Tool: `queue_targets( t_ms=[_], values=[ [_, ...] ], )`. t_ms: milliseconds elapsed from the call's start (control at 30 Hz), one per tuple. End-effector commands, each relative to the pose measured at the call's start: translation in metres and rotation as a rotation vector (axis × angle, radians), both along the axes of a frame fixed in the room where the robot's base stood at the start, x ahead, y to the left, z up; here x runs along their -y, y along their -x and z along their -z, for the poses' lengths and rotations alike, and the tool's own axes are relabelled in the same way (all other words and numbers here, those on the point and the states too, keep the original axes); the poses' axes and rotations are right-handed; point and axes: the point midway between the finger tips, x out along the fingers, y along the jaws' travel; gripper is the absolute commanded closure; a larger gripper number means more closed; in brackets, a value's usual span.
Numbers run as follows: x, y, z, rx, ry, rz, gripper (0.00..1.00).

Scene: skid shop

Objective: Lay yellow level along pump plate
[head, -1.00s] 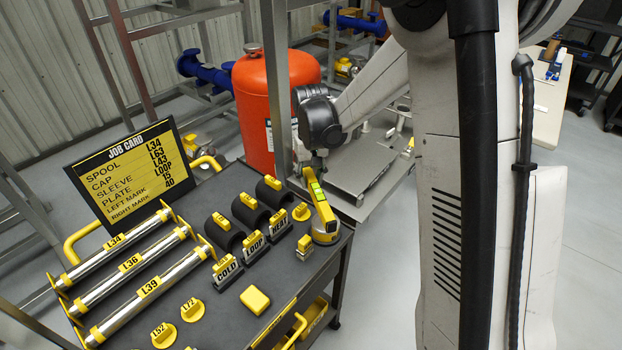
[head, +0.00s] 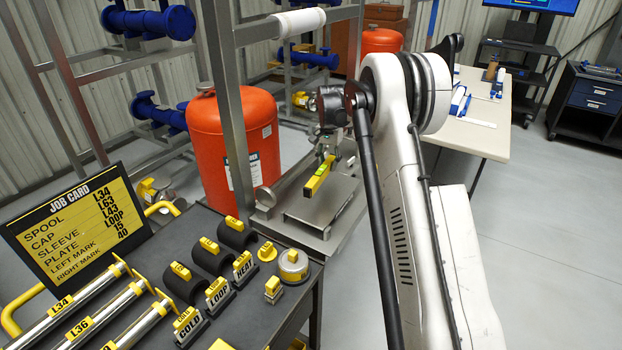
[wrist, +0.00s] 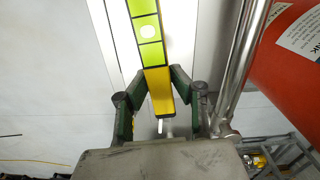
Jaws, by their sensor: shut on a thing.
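The yellow level (head: 319,175) is held in the air above the grey pump plate (head: 318,218), tilted, with its yellow-green vial side showing. In the wrist view the level (wrist: 158,85) runs up from between the two dark green fingers of my gripper (wrist: 162,112), which is shut on its end. In the head view my gripper (head: 328,150) is partly hidden behind my wrist and the level. The plate sits on the skid frame, beyond the cart's right corner. In the wrist view a pale flat surface lies behind the level; I cannot tell how far below.
An orange tank (head: 237,150) stands left of the plate, with a steel post (head: 222,90) beside it. The tool cart (head: 150,255) holds the job card (head: 78,215), spools and sleeves. A pale table (head: 480,135) stands at the right. Open floor lies right of my arm.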

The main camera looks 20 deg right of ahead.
Motion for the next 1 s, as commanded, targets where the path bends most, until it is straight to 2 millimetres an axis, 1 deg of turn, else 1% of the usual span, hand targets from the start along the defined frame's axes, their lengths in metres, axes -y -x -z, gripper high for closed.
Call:
queue_targets(
  t_ms=[33, 100, 233, 467, 1000],
  values=[
    [0.011, -0.005, 0.002, 0.0, 0.0, 0.033, 1.0],
    [0.022, -0.009, 0.003, 0.0, 0.0, 0.069, 1.0],
    [0.032, -0.013, 0.004, 0.0, 0.0, 0.106, 1.0],
    [0.034, -0.014, 0.011, 0.0, 0.0, 0.111, 1.0],
    [0.033, -0.014, 0.047, 0.0, 0.0, 0.11, 1.0]
  ],
)
